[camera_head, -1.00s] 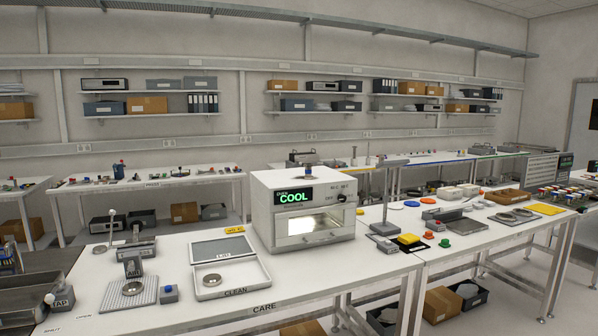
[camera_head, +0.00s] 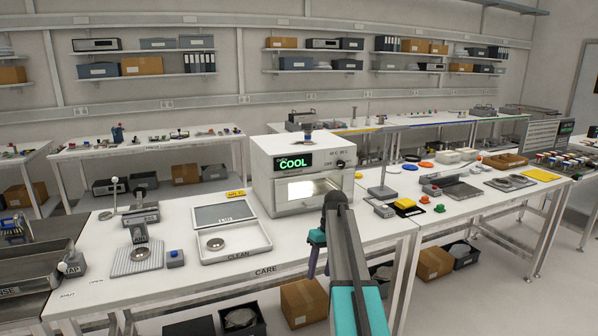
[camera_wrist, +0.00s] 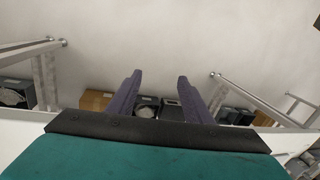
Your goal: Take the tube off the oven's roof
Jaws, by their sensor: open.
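The oven (camera_head: 303,178) is a white box on the bench with a green COOL display and a lit front window. A small upright object with a blue top, apparently the tube (camera_head: 308,138), stands on the oven's roof; its details are too small to tell. My gripper (camera_head: 314,258) is in front of the bench's front edge, lower than the oven and well apart from the tube. In the wrist view my gripper (camera_wrist: 159,78) has two purple fingers spread apart with nothing between them. The tube does not show in the wrist view.
A tray marked CLEAN (camera_head: 231,238) is left of the oven. A yellow-topped block (camera_head: 405,205) and a stand (camera_head: 382,190) are right of it. Cardboard boxes (camera_head: 304,303) and dark bins lie under the bench. The space above the oven's roof is largely clear.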

